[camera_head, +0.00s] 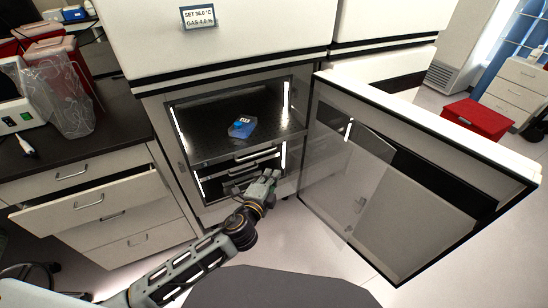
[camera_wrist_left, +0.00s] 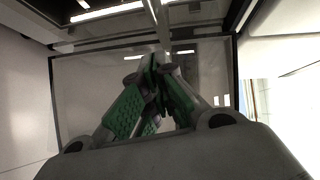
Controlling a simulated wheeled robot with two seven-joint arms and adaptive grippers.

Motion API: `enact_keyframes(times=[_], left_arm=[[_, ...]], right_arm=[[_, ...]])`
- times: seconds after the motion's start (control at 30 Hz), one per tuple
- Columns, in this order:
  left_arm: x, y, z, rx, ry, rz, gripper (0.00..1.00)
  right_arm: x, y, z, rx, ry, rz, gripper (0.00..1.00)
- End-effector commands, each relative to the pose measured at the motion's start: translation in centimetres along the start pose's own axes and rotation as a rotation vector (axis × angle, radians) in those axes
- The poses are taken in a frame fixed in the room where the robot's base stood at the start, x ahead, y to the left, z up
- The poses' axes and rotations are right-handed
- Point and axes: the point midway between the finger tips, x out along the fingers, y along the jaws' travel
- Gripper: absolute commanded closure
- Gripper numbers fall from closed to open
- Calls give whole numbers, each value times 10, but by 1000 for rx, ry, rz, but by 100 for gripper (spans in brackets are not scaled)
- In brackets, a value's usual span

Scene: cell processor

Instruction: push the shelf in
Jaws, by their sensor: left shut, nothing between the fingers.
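The incubator's shelf (camera_head: 205,138) is a dark perforated tray with a pale front edge, inside the lit cabinet in the head view. A blue-topped flask or box (camera_head: 242,127) lies on it. The shelf's front edge looks close to the cabinet opening; I cannot tell how far it sticks out. My left gripper (camera_head: 271,177) is shut and empty, low at the right side of the opening, in front of the lower shelves (camera_head: 255,156). In the left wrist view its green-padded fingers (camera_wrist_left: 158,85) meet. Contact with the shelf cannot be made out. My right gripper is not in view.
A glass inner door (camera_head: 350,175) and the white outer door (camera_head: 440,120) stand open to the right. At left, a drawer (camera_head: 90,205) is pulled out below a dark bench (camera_head: 75,155). Floor in front of the cabinet is partly clear.

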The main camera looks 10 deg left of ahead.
Motion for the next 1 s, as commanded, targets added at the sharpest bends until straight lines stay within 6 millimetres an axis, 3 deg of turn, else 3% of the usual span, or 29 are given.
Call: enact_keyframes(times=[0.9,1.0], left_arm=[[79,-1,-1,-1,0,-1,100],[88,-1,10,2,-1,-1,100]], right_arm=[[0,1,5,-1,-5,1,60],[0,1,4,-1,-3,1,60]])
